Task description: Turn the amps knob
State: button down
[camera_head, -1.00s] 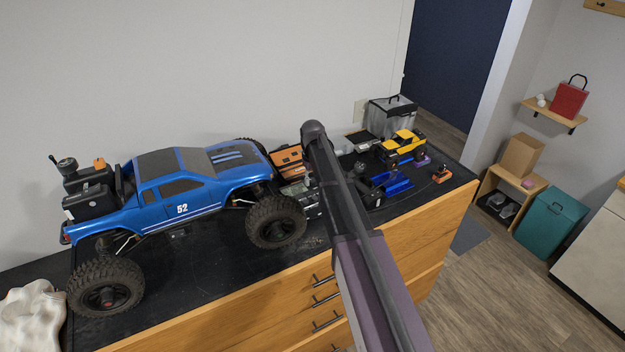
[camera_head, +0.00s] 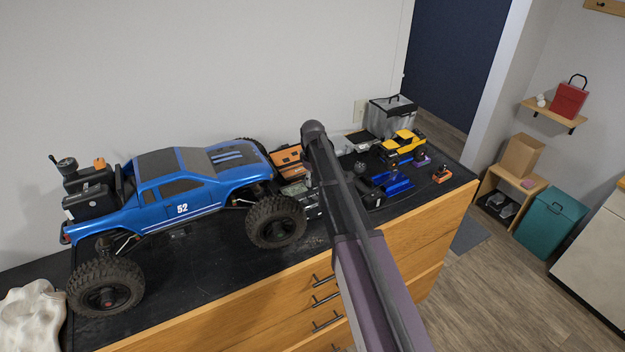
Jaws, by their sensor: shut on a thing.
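My arm (camera_head: 352,235) crosses the middle of the head view from the bottom edge up to a rounded joint over the workbench. My gripper cannot be made out; the arm covers the bench area behind it. I cannot pick out the amps knob. A small grey device (camera_head: 358,138) shows just right of the arm's upper end, near the wall, but its details are too small to read. A grey boxy item (camera_head: 311,205) sits left of the arm, partly covered by it; I cannot tell what it is.
A large blue truck (camera_head: 180,185) fills the left of the black bench top. An orange case (camera_head: 287,156), a yellow vehicle (camera_head: 402,142), a blue part (camera_head: 396,182), a small orange item (camera_head: 442,174) and a grey bag (camera_head: 391,116) stand around the arm. Open floor lies right.

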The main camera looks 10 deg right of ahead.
jog(key=shift+s, duration=0.15)
jog(key=shift+c, duration=1.8)
grip_release()
jog(key=shift+m, duration=0.3)
